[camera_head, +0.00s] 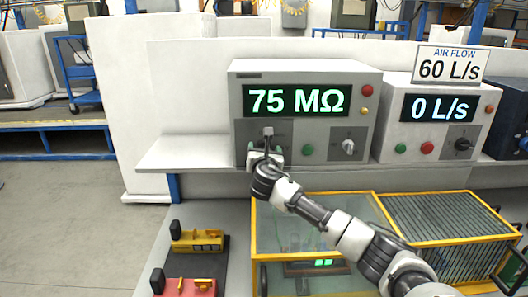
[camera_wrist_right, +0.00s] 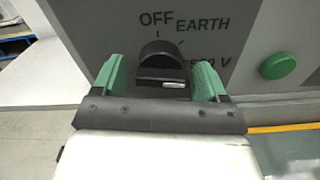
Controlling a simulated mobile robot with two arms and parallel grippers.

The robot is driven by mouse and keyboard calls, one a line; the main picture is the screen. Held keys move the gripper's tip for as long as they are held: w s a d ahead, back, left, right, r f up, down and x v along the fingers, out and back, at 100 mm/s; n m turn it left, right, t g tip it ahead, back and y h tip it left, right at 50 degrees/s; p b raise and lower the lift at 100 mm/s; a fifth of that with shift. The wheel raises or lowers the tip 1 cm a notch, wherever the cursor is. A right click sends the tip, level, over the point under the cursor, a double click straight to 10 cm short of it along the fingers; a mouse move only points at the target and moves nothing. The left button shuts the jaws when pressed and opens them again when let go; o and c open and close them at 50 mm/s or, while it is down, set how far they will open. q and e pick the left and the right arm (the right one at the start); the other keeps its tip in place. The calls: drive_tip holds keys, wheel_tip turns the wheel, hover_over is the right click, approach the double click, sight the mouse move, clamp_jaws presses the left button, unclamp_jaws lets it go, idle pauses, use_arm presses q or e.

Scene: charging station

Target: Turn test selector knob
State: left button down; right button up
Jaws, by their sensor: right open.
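The test selector knob (camera_wrist_right: 160,58) is black and sits on the grey panel in the right wrist view, with the labels OFF, EARTH and a partly hidden "V" marking around it. My right gripper (camera_wrist_right: 160,75) is open, with one green finger on each side of the knob and visible gaps between fingers and knob. In the head view my right gripper (camera_head: 266,155) is at the lower left of the tester box (camera_head: 308,73), covering most of the knob area. The tester's display (camera_head: 297,100) reads 75 MΩ. My left gripper is not in view.
A green button (camera_head: 307,150) and another knob (camera_head: 348,147) lie right of my gripper. An air flow unit (camera_head: 419,138) showing 0 L/s stands to the right, under a 60 L/s sign (camera_head: 448,65). Yellow-framed glass cases (camera_head: 315,198) lie below the shelf.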

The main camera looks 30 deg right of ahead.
drive_tip(key=shift+c, duration=0.3)
drive_tip(key=c, duration=0.9)
drive_tip(key=shift+o, duration=0.2)
drive_tip(key=m, duration=0.4)
drive_tip(key=shift+a+b, duration=0.15)
drive_tip(key=shift+b, duration=0.25)
drive_tip(key=m+b, duration=0.1)
drive_tip(key=m, duration=0.4)
drive_tip(key=shift+r+m, duration=0.1)
drive_tip(key=shift+m, duration=0.3)
drive_tip(key=o, duration=0.9)
